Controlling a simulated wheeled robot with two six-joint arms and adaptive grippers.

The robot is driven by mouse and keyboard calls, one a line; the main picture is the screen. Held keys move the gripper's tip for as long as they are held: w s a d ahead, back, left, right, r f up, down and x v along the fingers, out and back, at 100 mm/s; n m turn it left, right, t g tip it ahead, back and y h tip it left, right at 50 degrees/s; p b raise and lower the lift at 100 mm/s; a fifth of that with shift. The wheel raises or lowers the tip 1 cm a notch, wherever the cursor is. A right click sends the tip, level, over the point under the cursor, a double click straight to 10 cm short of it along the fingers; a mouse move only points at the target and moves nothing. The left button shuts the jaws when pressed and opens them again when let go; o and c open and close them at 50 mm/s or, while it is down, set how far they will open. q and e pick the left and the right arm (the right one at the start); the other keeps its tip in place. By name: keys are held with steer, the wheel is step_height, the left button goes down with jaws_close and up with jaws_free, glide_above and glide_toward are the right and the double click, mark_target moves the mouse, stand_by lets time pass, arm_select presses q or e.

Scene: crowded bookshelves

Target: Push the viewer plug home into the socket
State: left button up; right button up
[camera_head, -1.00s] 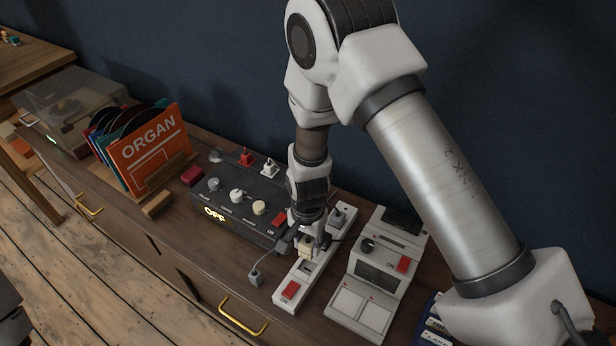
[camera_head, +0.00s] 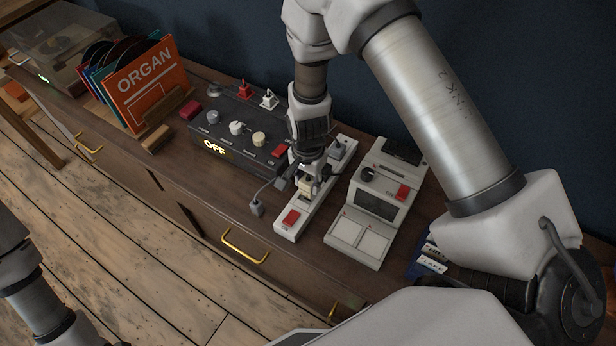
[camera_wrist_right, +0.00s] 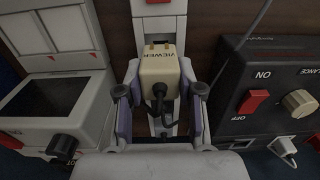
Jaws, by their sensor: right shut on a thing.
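The viewer plug (camera_wrist_right: 158,70) is cream, with VIEWER printed on it and a dark cord. In the wrist view it is between the fingers of my right gripper (camera_wrist_right: 158,100), which is shut on it. Two small prong-like pieces show at its far edge. In the head view my right gripper (camera_head: 306,188) points down with the plug at the middle of the white power strip (camera_head: 314,210). The strip also shows in the wrist view (camera_wrist_right: 159,26). The socket under the plug is hidden, and I cannot tell how deep the plug sits. My left gripper is out of view.
A dark control box (camera_head: 232,130) with knobs stands left of the strip, and a grey-white viewer device (camera_head: 375,205) right of it.

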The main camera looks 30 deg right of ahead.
mark_target(308, 190)
steer(key=shift+w+f, duration=0.15)
steer(key=shift+f, duration=0.55)
steer(key=shift+r, duration=0.1)
steer(key=shift+p, duration=0.5)
stand_by(0.9)
steer(key=shift+f+b, duration=0.95)
steer(key=shift+f, duration=0.6)
steer(key=o, duration=1.2)
steer(key=shift+o, duration=0.2)
